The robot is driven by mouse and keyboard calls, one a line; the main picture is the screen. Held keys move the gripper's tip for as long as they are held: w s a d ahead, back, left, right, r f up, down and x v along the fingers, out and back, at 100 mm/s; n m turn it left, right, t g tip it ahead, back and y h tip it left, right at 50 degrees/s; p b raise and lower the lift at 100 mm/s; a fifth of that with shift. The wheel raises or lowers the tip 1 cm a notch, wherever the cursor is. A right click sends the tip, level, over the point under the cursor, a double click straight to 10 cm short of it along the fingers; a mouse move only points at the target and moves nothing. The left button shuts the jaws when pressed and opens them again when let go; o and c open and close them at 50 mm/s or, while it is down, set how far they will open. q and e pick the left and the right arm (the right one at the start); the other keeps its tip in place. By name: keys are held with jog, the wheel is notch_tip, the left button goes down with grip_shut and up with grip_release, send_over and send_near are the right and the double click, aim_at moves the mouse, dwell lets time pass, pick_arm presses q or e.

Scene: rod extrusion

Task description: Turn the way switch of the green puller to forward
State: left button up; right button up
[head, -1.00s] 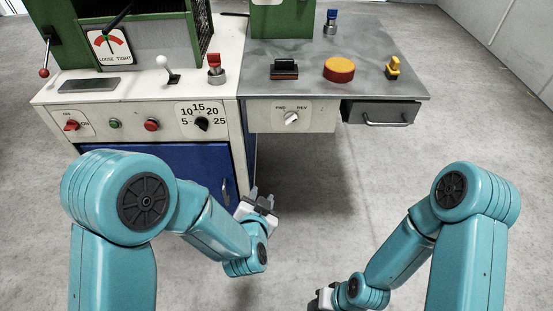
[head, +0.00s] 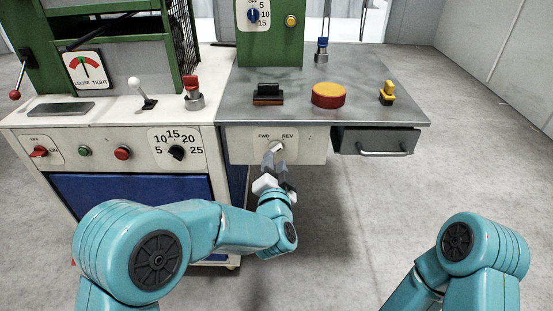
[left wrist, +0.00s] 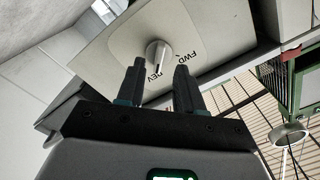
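The way switch (head: 276,147) is a white knob on the pale front panel (head: 310,150) of the green puller, under the FWD and REV labels. In the left wrist view the knob (left wrist: 159,54) has a dark line that appears to point towards REV. My left gripper (head: 272,158) is just in front of and below the knob. In the left wrist view its two dark fingers (left wrist: 160,72) are apart, with the knob just beyond the gap between their tips. No contact is clear. My right gripper is out of view.
A grey drawer (head: 376,141) with a handle is right of the panel. The grey top holds a red-yellow button (head: 328,95), a black-red switch (head: 268,94) and a yellow switch (head: 387,93). A white machine (head: 100,150) with a blue door stands at left.

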aim_at(275, 153)
pick_arm(q)
jog(key=shift+w, duration=1.6)
jog(key=shift+d, duration=0.1)
grip_shut()
